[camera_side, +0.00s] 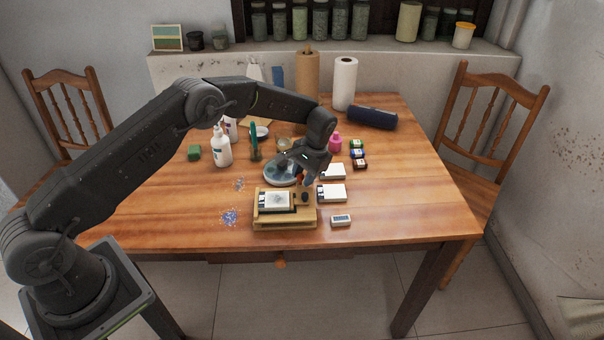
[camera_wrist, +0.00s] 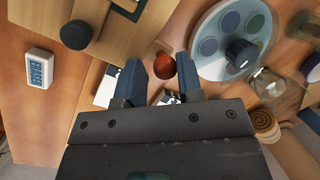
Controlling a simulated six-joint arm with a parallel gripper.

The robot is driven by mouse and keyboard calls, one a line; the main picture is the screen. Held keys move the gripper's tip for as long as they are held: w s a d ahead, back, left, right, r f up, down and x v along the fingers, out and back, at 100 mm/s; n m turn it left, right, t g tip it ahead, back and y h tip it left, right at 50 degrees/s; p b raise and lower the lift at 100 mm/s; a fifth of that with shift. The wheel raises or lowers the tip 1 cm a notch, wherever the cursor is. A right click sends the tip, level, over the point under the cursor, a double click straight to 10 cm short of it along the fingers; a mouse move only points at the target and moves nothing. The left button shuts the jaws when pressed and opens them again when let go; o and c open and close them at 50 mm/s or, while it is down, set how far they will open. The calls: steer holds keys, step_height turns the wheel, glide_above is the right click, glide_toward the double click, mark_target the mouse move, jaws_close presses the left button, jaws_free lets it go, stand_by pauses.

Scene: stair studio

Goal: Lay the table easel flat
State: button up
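The table easel (camera_side: 262,222) is a light wooden frame near the table's front edge. A small pale picture in a dark mount lies on it. How far its board is tilted is hard to tell. In the wrist view its wood (camera_wrist: 112,42) fills the top left, with a dark round knob (camera_wrist: 75,35). My gripper (camera_side: 306,178) is just above the easel's back right corner, pointing down. In the wrist view its two blue-grey fingers (camera_wrist: 161,76) are apart. A red-brown ball-shaped knob (camera_wrist: 164,66) shows between the fingertips; whether they touch it is unclear.
A round blue palette (camera_side: 277,174) is behind the easel. A white bottle (camera_side: 222,148) stands back left. Bare table is free at the far left and right.

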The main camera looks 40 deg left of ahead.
stand_by(0.4)
steer(key=shift+r, duration=0.2)
steer(key=v, duration=1.3)
steer(key=shift+w+r, duration=0.15)
